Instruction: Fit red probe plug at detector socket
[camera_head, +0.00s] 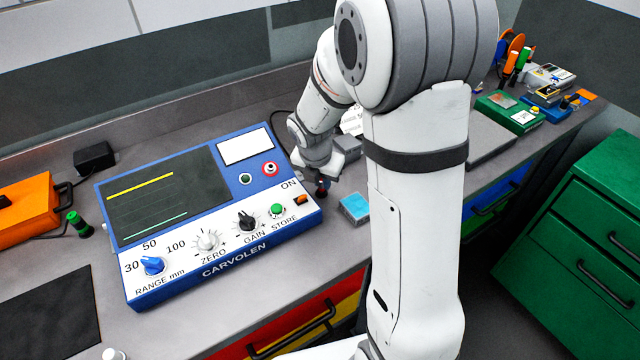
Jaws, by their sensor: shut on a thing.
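The blue and white detector (215,262) lies on the grey bench left of my arm, with a dark screen and a panel of knobs. A red-ringed socket (270,169) sits at its upper right, beside a green-ringed socket (245,179). My gripper (321,183) is just right of the detector, near its right edge. It is shut on a small dark and red piece, the red probe plug (321,190), which is apart from the red-ringed socket. The jaws and plug are small and partly hidden, so the plug's exact tilt cannot be told.
A light-blue block (354,208) lies on the bench below my gripper. A grey box (346,148) stands behind it. Green drawers (590,225) stand at right. My arm hides the bench's middle.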

